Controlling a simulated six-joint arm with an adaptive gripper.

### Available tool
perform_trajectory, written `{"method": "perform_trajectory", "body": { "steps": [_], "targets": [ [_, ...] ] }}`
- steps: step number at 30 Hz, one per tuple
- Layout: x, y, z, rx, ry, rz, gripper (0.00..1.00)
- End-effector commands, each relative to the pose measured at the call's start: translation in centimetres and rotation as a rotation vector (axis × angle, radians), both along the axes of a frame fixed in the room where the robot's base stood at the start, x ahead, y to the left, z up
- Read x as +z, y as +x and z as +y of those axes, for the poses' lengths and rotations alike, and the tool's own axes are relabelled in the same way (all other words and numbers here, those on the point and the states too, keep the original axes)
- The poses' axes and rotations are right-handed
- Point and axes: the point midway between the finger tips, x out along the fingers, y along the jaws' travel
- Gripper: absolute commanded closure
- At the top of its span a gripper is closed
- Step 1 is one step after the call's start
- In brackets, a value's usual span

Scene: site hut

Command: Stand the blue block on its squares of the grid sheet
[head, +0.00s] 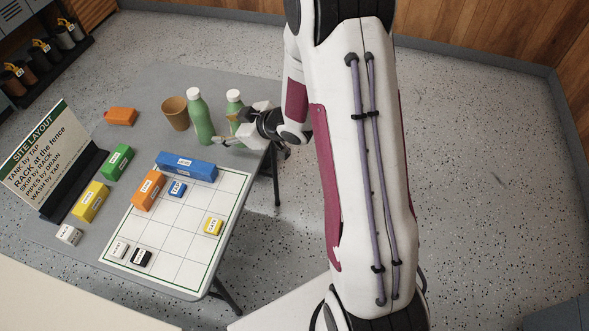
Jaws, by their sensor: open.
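The long blue block (199,172) lies along the far edge of the white grid sheet (190,243), over its far-row squares toward the left. It has a white label, too small to read. A small blue block (177,191) sits on the sheet just in front of it. My gripper (236,141) is open, right of and beyond the long blue block, beside the second green bottle. It is apart from the block and holds nothing that I can see.
An orange block (148,193), a yellow block (213,228) and small white and black blocks stand on the sheet. Green bottles (199,120), a brown cup (174,114) and a layout sign (46,155) stand on the grey table (140,82). Green and yellow blocks line the sheet's left.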

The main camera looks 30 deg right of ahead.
Motion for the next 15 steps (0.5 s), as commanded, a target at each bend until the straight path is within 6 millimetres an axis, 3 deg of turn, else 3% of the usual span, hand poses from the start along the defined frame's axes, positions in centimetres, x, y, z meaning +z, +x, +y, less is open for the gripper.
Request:
{"method": "perform_trajectory", "body": {
  "steps": [15],
  "targets": [
    [7.5, -1.4, -4.1, -0.2, -0.145, 0.043, 0.56]
  ]
}}
